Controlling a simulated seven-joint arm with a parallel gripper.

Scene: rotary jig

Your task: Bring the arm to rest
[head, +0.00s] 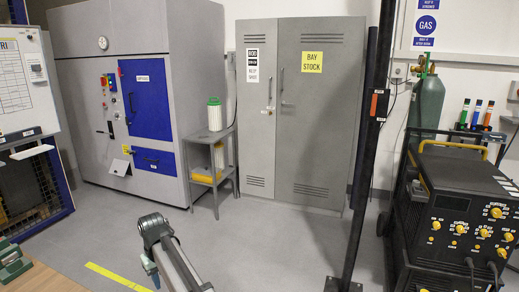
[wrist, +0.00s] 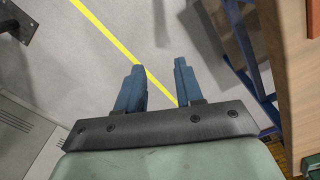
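My gripper (wrist: 158,68) shows in the wrist view with its two blue fingers apart and nothing between them. It hangs over bare grey floor with a yellow line (wrist: 115,38) crossing behind the fingers. In the head view my arm (head: 172,250) rises at the bottom, left of centre, over the floor.
A wooden table edge (wrist: 278,70) runs down the right of the wrist view, beside a blue frame (wrist: 245,55). In the head view, a dark post (head: 364,150) and a welding cart (head: 455,215) stand right. Grey cabinets (head: 320,110) stand behind open floor.

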